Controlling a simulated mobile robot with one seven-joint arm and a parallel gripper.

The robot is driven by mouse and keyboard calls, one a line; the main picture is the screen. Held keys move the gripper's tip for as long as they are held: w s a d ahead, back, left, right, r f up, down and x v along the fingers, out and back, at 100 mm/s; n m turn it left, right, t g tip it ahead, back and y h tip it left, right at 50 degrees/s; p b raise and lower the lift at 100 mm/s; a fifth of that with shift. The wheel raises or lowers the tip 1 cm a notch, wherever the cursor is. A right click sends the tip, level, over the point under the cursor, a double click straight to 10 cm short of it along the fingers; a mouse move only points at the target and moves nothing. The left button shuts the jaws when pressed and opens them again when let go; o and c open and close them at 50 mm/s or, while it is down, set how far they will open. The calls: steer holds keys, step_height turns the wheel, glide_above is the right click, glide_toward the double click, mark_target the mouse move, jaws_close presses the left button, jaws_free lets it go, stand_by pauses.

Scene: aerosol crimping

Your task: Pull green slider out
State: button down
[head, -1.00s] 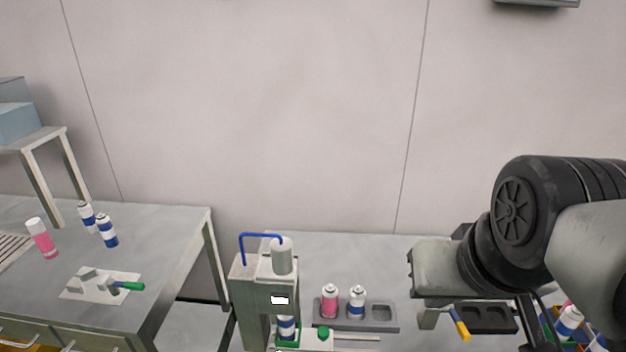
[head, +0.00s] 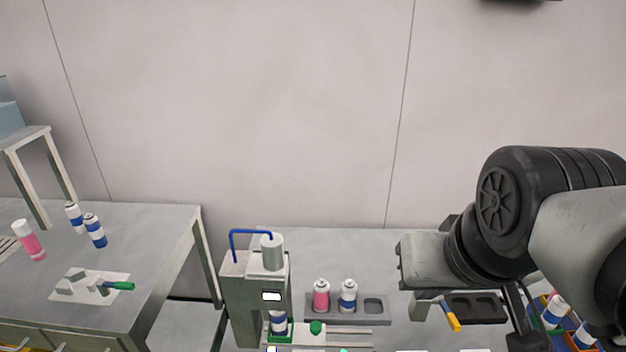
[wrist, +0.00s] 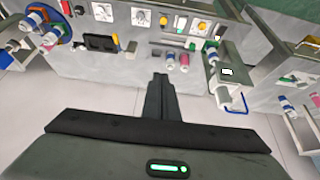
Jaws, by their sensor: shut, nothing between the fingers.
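The crimping machine (head: 254,289) stands on the table in the head view, a grey column with a blue tube and a cylinder on top. At its foot is the green slider (head: 287,336), with a blue-and-white can (head: 278,322) standing upright on it.
A grey tray (head: 334,312) holds a pink can (head: 321,296) and a blue-and-white can (head: 348,296). A yellow-handled tool (head: 451,318) lies right of it, near a dark tray (head: 476,308). A side table (head: 150,239) stands at left.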

steer(key=c, duration=2.5)
jaws_free()
steer(key=o, duration=0.4)
steer(key=shift+w, duration=0.1)
steer(key=o, duration=0.6)
steer(key=shift+w+a+f+n+g+b, duration=0.2)
steer(key=shift+w+a+f+n+b, duration=0.15)
steer(key=shift+w+n+b, duration=0.2)
steer(key=shift+w+a+f+n+g+b, duration=0.2)
steer(key=shift+w+a+f+n+b, duration=0.15)
steer(key=shift+w+n, duration=0.25)
steer(key=shift+o, duration=0.2)
steer(key=n+g+b, duration=0.5)
steer(key=n+b, duration=0.4)
steer(key=n, duration=0.7)
glide_above(317, 326)
step_height(317, 326, down, 20)
steer(key=r, duration=0.1)
step_height(317, 326, down, 18)
steer(key=shift+r+b, duration=0.1)
steer(key=shift+b, duration=0.95)
jaws_close()
